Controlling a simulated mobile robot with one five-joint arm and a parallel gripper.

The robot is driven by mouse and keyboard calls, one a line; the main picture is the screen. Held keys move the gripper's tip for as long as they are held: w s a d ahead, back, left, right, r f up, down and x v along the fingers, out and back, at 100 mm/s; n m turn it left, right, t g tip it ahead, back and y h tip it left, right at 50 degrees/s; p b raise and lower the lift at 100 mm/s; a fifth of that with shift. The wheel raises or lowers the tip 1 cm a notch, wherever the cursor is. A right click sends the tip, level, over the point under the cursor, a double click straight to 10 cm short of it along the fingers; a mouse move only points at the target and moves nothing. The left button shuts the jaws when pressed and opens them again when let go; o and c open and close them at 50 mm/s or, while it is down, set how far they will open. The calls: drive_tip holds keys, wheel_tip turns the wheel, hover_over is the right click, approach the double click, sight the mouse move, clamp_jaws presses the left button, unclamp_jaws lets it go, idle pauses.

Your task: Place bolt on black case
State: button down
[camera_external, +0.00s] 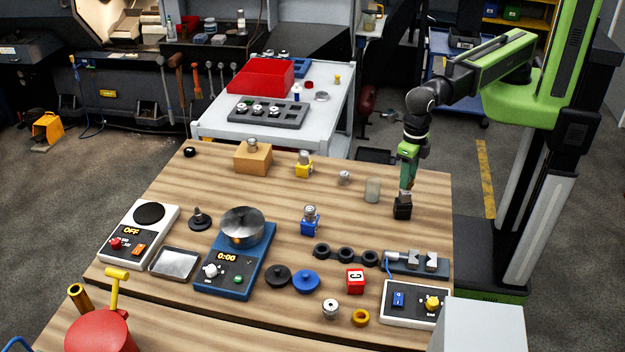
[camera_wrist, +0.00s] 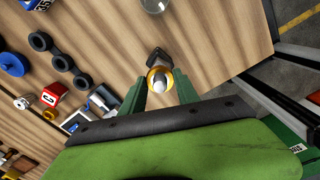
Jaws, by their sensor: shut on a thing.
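My gripper (camera_wrist: 160,88) is shut on the bolt (camera_wrist: 160,83), whose rounded silvery head and brass-coloured rim show between the green fingers in the wrist view. In the external view my gripper (camera_external: 405,188) points down at the right side of the wooden table. The black case (camera_external: 402,210), a small dark block, is directly below the fingertips. Part of the black case also shows just beyond the bolt in the wrist view (camera_wrist: 157,56). I cannot tell whether the bolt touches the case. The bolt's lower end is hidden.
A translucent cylinder (camera_external: 372,190) stands just left of the case. A row of black rings (camera_external: 345,254) and a white switch box (camera_external: 412,305) are nearer the front. Blue (camera_external: 310,225) and yellow (camera_external: 304,169) blocks stand farther left. The table right of the case is clear.

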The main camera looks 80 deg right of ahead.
drive_tip(key=c, duration=0.9)
unclamp_jaws()
drive_tip(key=shift+f, duration=0.1)
wheel_tip(320, 180, up, 12)
drive_tip(key=p, duration=1.2)
